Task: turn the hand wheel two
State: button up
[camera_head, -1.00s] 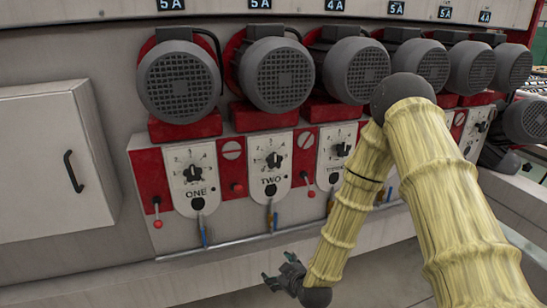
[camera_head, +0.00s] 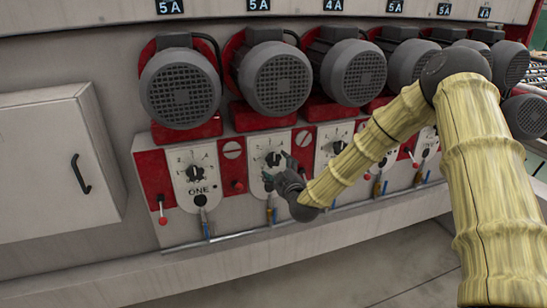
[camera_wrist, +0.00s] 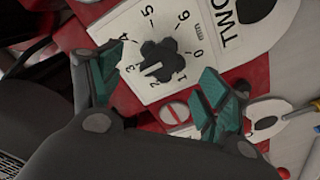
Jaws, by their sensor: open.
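Hand wheel two is a black lobed knob (camera_wrist: 159,60) on a white numbered dial plate (camera_wrist: 130,18) marked TWO. In the head view the knob (camera_head: 273,159) shows just above my gripper, whose fingers partly cover the plate. My gripper (camera_head: 276,168) is in front of panel two. In the wrist view my gripper (camera_wrist: 164,88) is open, its green-padded fingers spread to either side below the knob, with nothing between the pads. The knob appears beyond the fingertips, and I see no contact. The exact gap in depth cannot be told.
Dial panel one (camera_head: 197,180) is to the left and a third dial panel (camera_head: 331,150) to the right, partly behind my arm. A red-knobbed lever (camera_head: 238,186) stands between panels one and two. Grey motors (camera_head: 274,79) overhang the panels. A ledge (camera_head: 230,250) runs below.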

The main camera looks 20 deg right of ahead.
aim_at(274, 161)
jog(key=shift+w+a+p, duration=0.1)
jog(key=shift+w+p, duration=0.75)
jog(key=shift+w, duration=1.75)
jog(key=shift+c, duration=0.4)
jog(key=c, duration=0.9)
